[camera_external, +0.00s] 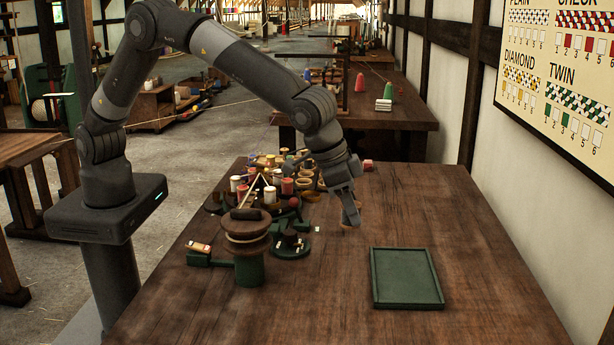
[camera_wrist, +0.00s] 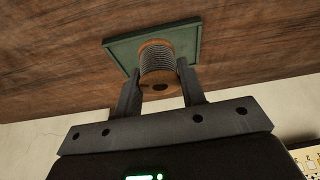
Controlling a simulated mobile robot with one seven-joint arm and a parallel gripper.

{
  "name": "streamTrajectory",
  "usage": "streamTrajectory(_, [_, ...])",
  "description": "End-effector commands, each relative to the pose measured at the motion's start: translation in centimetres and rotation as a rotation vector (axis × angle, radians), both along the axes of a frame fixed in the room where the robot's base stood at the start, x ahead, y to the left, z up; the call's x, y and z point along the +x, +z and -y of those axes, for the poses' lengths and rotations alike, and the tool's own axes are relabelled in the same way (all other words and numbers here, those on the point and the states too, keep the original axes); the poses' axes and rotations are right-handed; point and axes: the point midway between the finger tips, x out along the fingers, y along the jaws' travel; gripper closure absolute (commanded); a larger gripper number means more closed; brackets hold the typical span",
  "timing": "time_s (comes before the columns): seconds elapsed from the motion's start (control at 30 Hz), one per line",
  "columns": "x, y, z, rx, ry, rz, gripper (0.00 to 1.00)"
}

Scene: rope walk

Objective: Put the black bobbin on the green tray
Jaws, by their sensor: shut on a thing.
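My gripper (camera_external: 349,204) is above the table, to the left of and behind the green tray. It is shut on a bobbin (camera_wrist: 158,62) with wooden ends and a dark grey, ribbed winding. In the wrist view the bobbin sits between my two fingers. In the external view only part of the bobbin (camera_external: 351,217) shows below my fingers, and I cannot make out its winding there. The green tray (camera_external: 405,278) is flat, rimmed and empty at the table's front right. It also shows beyond the bobbin in the wrist view (camera_wrist: 122,49).
A wooden winder on a green post (camera_external: 249,262) stands left of the tray. Several bobbins and spools (camera_external: 276,184) crowd the table's back left. The wooden table (camera_external: 330,300) is clear around the tray. A wall with a pattern chart (camera_external: 560,80) is at right.

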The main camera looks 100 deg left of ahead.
Motion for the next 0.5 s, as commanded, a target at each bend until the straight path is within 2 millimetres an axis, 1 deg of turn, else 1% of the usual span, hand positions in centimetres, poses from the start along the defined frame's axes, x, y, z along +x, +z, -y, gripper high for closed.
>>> streamTrajectory(0.03, [0.2,0.2,1.7,-0.003,-0.055,0.002,0.85])
streamTrajectory(0.1, [0.2,0.4,3.7,-0.004,-0.128,0.004,0.85])
streamTrajectory(0.2, [0.3,0.7,5.5,-0.005,-0.197,0.007,0.85])
streamTrajectory(0.23, [0.4,0.6,5.7,-0.006,-0.209,0.006,0.85])
streamTrajectory(0.3, [0.9,0.2,5.6,-0.006,-0.225,0.006,0.85])
streamTrajectory(0.37, [1.6,-0.4,5.0,-0.005,-0.228,0.006,0.85])
streamTrajectory(0.5, [3.9,-2.4,2.7,-0.005,-0.225,0.005,0.85])
